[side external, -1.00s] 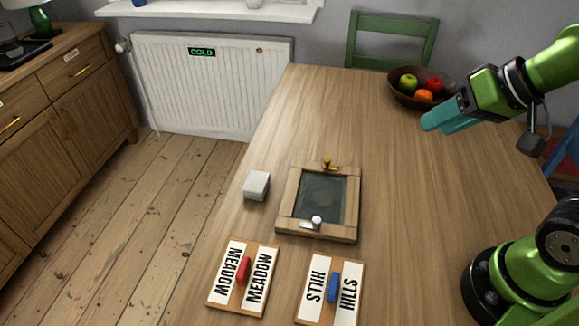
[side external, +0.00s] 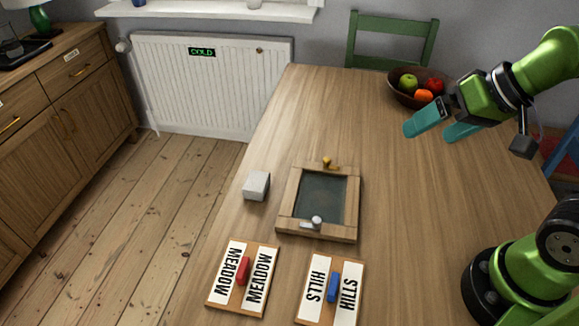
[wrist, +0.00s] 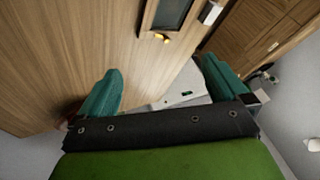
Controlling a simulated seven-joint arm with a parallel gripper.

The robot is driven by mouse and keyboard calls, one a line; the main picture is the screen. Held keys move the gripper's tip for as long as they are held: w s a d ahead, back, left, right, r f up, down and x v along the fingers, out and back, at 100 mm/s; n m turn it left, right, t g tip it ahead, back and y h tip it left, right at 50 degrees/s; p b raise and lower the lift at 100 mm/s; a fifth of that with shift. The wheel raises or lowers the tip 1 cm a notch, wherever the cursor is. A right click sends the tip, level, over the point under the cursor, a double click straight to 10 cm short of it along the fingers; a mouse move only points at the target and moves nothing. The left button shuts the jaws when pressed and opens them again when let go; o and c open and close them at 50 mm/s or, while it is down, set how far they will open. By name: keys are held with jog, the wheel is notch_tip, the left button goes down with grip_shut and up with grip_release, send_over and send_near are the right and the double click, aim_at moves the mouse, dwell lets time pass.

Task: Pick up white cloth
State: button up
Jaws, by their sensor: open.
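A small white-grey block-shaped thing (side external: 256,185), which may be the folded white cloth, lies on the wooden table left of a framed panel. It also seems to show at the top edge of the wrist view (wrist: 211,14). My gripper (side external: 431,128) is open and empty, above the far right part of the table, well away from the white thing. In the wrist view both teal fingers of my gripper (wrist: 160,85) stand wide apart with nothing between them.
A wood-framed dark panel (side external: 285,212) with knobs lies mid-table. Two label boards, MEADOW (side external: 244,277) and HILLS (side external: 330,290), lie at the near edge. A fruit bowl (side external: 402,98) stands at the back right. A green chair (side external: 392,38) is behind. The table's middle right is clear.

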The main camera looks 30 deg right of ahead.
jog(key=w+a+n+g, duration=0.4)
jog(key=w+a, duration=0.4)
jog(key=w, duration=0.5)
jog(key=n+g+h, duration=0.2)
jog(key=n, duration=0.6)
send_over(256, 180)
notch_tip(256, 180, down, 5)
jog(key=shift+n, duration=0.3)
jog(key=f, duration=1.1)
jog(key=shift+s, duration=0.25)
jog(key=f, duration=0.6)
jog(key=shift+w+f, duration=0.15)
jog(key=shift+w, duration=0.1)
jog(key=c, duration=1.1)
jog(key=shift+o, duration=0.2)
notch_tip(256, 180, up, 10)
